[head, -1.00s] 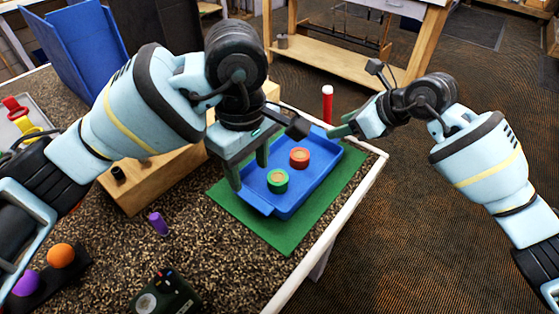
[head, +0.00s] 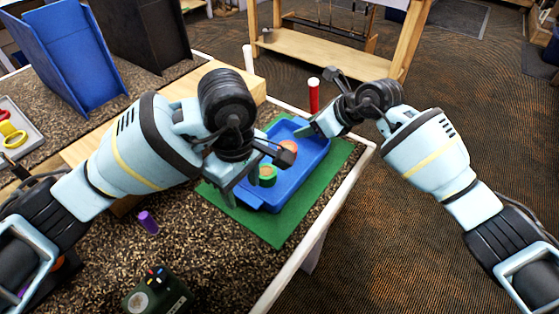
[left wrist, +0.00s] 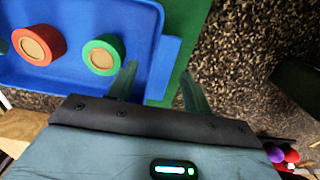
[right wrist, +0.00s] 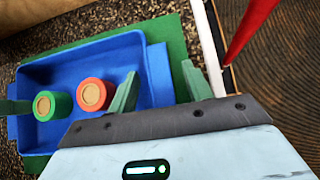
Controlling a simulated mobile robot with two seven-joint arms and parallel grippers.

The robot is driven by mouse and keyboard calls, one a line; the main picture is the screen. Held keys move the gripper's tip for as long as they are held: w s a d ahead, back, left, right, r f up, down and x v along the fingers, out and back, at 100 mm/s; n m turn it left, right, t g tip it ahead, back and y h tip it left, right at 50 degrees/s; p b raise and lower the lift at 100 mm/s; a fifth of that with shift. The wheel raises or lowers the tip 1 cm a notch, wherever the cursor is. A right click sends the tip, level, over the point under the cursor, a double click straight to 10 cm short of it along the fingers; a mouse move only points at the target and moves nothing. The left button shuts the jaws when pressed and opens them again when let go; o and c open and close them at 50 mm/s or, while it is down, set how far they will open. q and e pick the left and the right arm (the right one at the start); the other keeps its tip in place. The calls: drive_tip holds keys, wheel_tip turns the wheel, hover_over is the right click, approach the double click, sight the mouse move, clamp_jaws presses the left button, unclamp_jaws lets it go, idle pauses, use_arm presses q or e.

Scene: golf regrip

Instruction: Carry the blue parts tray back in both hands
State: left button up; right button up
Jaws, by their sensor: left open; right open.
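The blue tray (head: 298,182) lies on a green mat (head: 272,234) at the table's right edge. A red ring-shaped part (head: 289,149) and a green one (head: 267,177) stand inside it. My left gripper (head: 240,190) is open at the tray's near end. In the left wrist view its fingers (left wrist: 158,85) lie either side of the blue end lug (left wrist: 166,68). My right gripper (head: 312,129) is open at the far end. In the right wrist view its fingers (right wrist: 160,82) lie either side of the other lug (right wrist: 160,72). Finger contact cannot be told.
A red post (head: 313,96) stands beyond the table's white edge (head: 330,211). A wooden block (head: 100,140) lies left of the tray, partly behind my left arm. A purple cylinder (head: 148,222) and a dark green box (head: 158,292) are nearer. Blue and black panels stand at back left.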

use_arm(q)
drive_tip(key=shift+f, duration=0.35)
use_arm(e)
drive_tip(key=shift+w+a+f, duration=0.15)
drive_tip(key=shift+a+f, duration=0.05)
use_arm(q)
clamp_jaws()
use_arm(e)
clamp_jaws()
